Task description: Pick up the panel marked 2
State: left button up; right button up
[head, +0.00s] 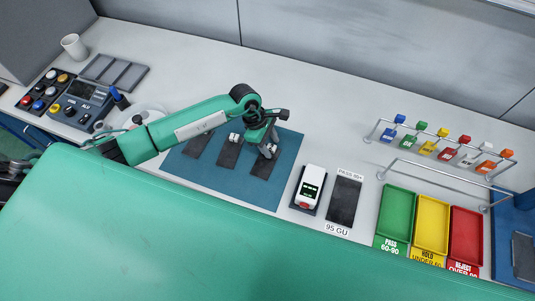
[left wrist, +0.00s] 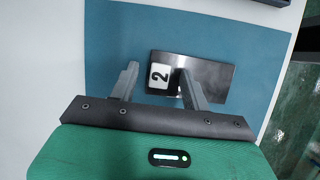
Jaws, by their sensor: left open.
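The panel marked 2 (left wrist: 213,82) is a dark rectangle with a white label bearing a black 2 at one end. It lies flat on the blue mat and is the rightmost of three dark panels in the head view (head: 263,168). My left gripper (head: 268,150) is over its labelled far end. In the left wrist view the open left gripper (left wrist: 155,68) has one finger over the bare mat beyond the label and the other overlapping the panel. Nothing is between the fingers; their height above the panel is unclear. My right gripper is not in view.
Two similar panels, the middle (head: 228,155) and the left (head: 196,146), lie on the blue mat (head: 285,150). A white meter (head: 312,180) and a dark pad (head: 344,200) stand right of it. Green, yellow and red trays (head: 396,215) and a tag rack (head: 425,135) are farther right.

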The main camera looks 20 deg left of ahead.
pick_arm(q)
grip_shut()
dwell(0.3)
